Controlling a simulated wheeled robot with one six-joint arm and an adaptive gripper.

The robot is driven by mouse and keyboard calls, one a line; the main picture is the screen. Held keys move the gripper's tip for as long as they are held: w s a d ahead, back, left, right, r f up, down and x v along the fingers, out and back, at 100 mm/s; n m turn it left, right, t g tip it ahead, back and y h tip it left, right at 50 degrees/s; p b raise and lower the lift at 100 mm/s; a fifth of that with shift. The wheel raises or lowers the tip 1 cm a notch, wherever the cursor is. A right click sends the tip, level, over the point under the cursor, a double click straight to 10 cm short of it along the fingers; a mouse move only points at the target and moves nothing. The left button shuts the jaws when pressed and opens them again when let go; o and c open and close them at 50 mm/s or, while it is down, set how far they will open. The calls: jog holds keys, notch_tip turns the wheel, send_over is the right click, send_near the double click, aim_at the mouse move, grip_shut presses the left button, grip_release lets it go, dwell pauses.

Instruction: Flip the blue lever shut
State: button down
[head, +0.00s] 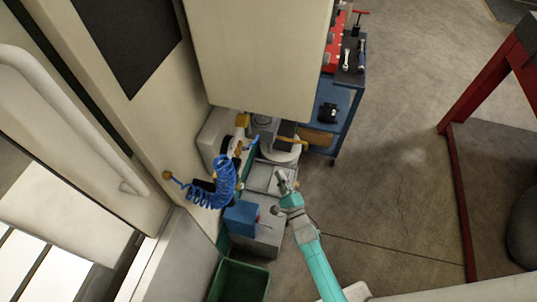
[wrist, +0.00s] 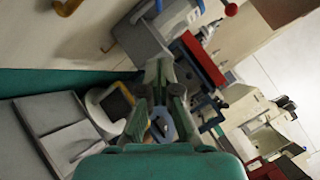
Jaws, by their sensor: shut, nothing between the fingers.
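In the head view a small blue lever-like part (head: 253,143) shows on the machine, left of and above my gripper; its exact pose is too small to tell. My gripper (head: 281,175) is shut and empty over the grey bench top, apart from that part. In the wrist view my gripper (wrist: 166,78) points in among the machine parts. A dark blue bar (wrist: 211,122) shows to its right there, and a pale blue ring-shaped part (wrist: 163,124) shows behind the fingers. I cannot tell which of these is the lever.
A coiled blue hose (head: 224,185) hangs left of my gripper, above a blue box (head: 241,217). A green bin (head: 240,281) stands below. A tool cart (head: 347,95) stands at the upper right. Open floor (head: 390,190) lies to the right.

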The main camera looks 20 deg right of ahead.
jog(key=w+a+r, duration=0.1)
jog(key=w+r, duration=0.1)
jog(key=w, duration=0.4)
jog(key=w+a+r, duration=0.1)
jog(key=w+r, duration=0.1)
jog(key=w, duration=0.4)
jog(key=shift+a, duration=0.3)
jog(key=shift+w+d+r, duration=0.2)
jog(key=shift+w+r, duration=0.05)
jog(key=shift+r, duration=0.45)
